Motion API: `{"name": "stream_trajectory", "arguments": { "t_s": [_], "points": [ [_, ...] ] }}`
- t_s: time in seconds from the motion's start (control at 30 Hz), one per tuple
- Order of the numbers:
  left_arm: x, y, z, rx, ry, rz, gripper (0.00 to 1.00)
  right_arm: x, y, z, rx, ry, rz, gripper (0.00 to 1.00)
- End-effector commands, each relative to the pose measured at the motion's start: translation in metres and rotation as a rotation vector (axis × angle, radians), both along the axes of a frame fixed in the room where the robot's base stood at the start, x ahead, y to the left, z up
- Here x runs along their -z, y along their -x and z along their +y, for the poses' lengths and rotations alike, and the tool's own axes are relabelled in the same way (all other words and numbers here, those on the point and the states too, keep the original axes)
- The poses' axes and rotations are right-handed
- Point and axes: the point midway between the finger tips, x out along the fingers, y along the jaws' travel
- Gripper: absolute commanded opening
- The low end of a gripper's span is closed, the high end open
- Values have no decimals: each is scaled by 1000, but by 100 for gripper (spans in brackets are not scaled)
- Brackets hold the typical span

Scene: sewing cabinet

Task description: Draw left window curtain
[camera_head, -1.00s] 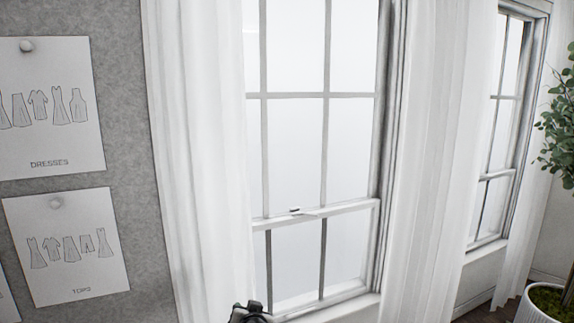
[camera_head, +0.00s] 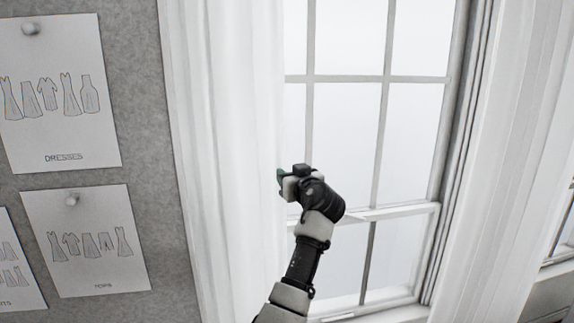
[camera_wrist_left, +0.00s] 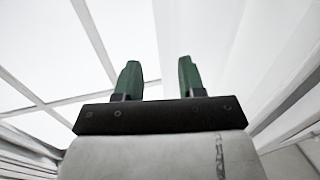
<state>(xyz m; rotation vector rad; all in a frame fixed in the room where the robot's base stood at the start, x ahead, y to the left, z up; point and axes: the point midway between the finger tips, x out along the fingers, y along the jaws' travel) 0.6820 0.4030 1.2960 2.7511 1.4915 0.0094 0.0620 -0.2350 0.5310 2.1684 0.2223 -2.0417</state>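The left window curtain (camera_head: 225,130) is white and hangs bunched at the left side of the window (camera_head: 385,130), whose panes are mostly uncovered. My left gripper (camera_head: 280,182) is raised at the curtain's right edge, in front of the window. In the left wrist view, my left gripper (camera_wrist_left: 158,82) has two green fingers spread apart with nothing clearly between them. White curtain folds (camera_wrist_left: 215,50) rise just beyond and to the right of the fingers. I cannot tell whether a finger touches the cloth. My right gripper is in neither view.
A second white curtain (camera_head: 515,150) hangs at the right of the window. A grey board (camera_head: 140,150) with a dresses sheet (camera_head: 55,90) and a tops sheet (camera_head: 85,240) is at the left. The window sill (camera_head: 400,312) runs below the panes.

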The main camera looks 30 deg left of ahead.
Motion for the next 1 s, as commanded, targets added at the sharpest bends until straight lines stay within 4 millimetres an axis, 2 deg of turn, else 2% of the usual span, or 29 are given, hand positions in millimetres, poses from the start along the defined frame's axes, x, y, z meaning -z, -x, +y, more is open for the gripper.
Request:
{"name": "stream_trajectory", "arguments": {
  "t_s": [0.1,0.23,0.53,0.57,0.8,1.0],
  "points": [
    [-2,-9,14,-1,-1,1,40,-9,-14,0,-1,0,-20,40],
    [0,-14,21,0,0,1,40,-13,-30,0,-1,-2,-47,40],
    [1,-16,24,1,1,-1,40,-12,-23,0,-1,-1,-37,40],
    [1,-16,24,1,1,-1,38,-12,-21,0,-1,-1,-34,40],
    [1,-15,23,1,1,1,1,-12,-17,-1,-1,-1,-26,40],
    [1,-15,23,1,1,1,0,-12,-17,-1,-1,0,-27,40]
  ]
}}
